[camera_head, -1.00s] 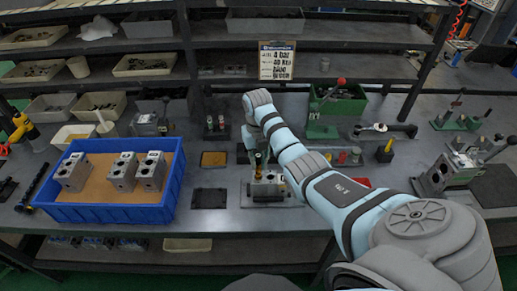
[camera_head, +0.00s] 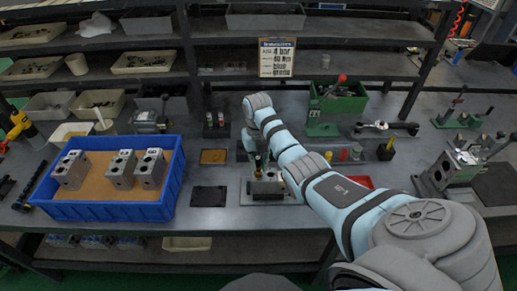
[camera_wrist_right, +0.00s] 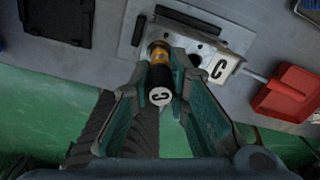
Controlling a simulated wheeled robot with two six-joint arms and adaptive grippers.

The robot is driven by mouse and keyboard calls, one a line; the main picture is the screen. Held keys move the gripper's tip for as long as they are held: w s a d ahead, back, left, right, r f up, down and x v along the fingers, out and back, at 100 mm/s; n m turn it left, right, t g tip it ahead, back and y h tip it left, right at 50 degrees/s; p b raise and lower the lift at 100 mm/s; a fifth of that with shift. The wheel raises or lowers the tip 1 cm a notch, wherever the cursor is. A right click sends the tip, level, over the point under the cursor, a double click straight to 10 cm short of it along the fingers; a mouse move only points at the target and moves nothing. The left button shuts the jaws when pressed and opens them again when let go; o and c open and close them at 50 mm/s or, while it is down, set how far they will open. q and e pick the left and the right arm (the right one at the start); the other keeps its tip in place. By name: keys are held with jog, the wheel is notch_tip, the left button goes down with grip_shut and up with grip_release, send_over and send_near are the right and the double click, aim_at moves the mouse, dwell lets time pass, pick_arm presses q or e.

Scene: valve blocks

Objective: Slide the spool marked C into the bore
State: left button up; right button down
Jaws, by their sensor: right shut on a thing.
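The spool marked C (camera_wrist_right: 160,76) has a white end with a black C, a black section and a gold section. My right gripper (camera_wrist_right: 161,66) is shut on it, one finger on each side. It also shows in the head view (camera_head: 258,172), over the middle of the bench. The spool's gold end points at the pale valve block (camera_wrist_right: 205,48), which bears a white C label (camera_wrist_right: 219,68). The gold end meets the block's edge in the wrist view; how far it is in the bore, I cannot tell. My left gripper is out of view.
A blue tray (camera_head: 108,211) with three metal blocks (camera_head: 122,169) stands at the left. A dark flat plate (camera_head: 208,196) lies between tray and valve block. A red tray (camera_wrist_right: 290,95) is right of the block. A green press (camera_head: 322,125) stands behind my right arm.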

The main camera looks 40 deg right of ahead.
aim_at(258, 170)
jog(key=shift+f+b, duration=1.3)
jog(key=shift+f, duration=0.45)
jog(key=c, duration=1.5)
grip_release()
jog(key=shift+o, duration=0.2)
jog(key=shift+r, duration=0.4)
notch_tip(258, 170, up, 7)
jog(key=shift+f, duration=0.1)
jog(key=shift+s, duration=0.1)
